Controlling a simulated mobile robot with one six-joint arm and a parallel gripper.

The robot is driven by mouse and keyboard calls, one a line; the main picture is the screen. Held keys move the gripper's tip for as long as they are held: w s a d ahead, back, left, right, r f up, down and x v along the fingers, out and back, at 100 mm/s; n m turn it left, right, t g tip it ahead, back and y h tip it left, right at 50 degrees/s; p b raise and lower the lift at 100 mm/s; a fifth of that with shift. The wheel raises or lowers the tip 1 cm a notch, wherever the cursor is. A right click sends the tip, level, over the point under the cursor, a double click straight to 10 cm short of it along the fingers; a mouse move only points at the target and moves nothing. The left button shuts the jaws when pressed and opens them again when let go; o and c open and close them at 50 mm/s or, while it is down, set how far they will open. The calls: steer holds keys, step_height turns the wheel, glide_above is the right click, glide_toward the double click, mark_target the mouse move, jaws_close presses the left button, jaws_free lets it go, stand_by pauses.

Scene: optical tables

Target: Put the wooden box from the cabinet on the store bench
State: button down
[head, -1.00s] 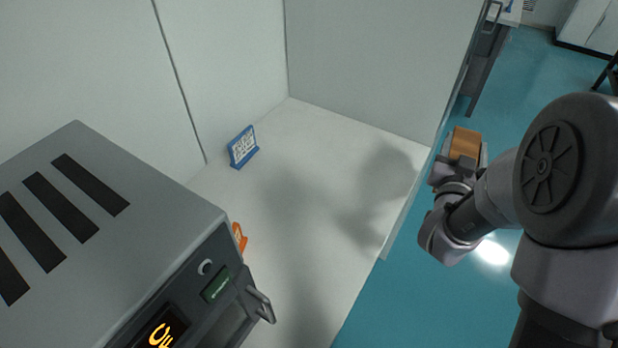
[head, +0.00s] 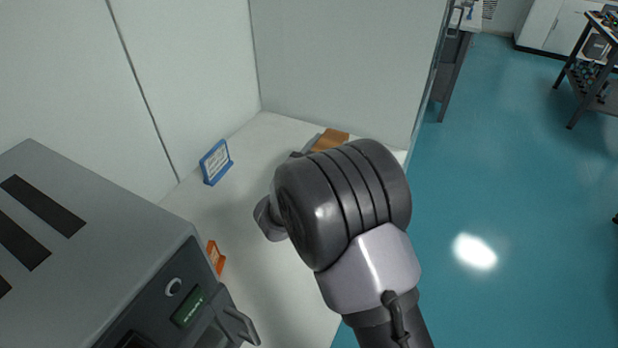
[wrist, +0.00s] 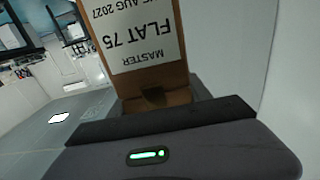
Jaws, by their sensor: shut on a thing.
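The wooden box (head: 331,139) shows only in part in the head view, behind my arm, over the far end of the white bench top (head: 262,280). In the wrist view the wooden box (wrist: 150,78) fills the upper middle and bears a white label reading "MASTER FLAT 75". My gripper (head: 306,147) is shut on the box; its dark body also shows in the wrist view (wrist: 165,120). My arm hides most of the gripper and the lower part of the box, so I cannot tell whether the box touches the bench top.
A blue-framed sign (head: 215,162) stands near the back wall, and an orange sign (head: 215,257) stands beside the grey instrument (head: 110,240) at left. A tall pale panel (head: 345,70) closes the far end. Open teal floor (head: 500,170) lies to the right.

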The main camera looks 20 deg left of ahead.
step_height(320, 180, down, 6)
steer(key=shift+f+b, duration=0.15)
steer(key=shift+b, duration=0.75)
steer(key=shift+f, duration=0.2)
steer(key=shift+c, duration=2.4)
jaws_free()
steer(key=shift+r, duration=0.35)
steer(key=s+p, duration=0.1)
steer(key=s, duration=0.6)
steer(key=shift+s+a+f+p, duration=0.2)
steer(key=shift+a+p, duration=0.1)
steer(key=shift+a, duration=0.15)
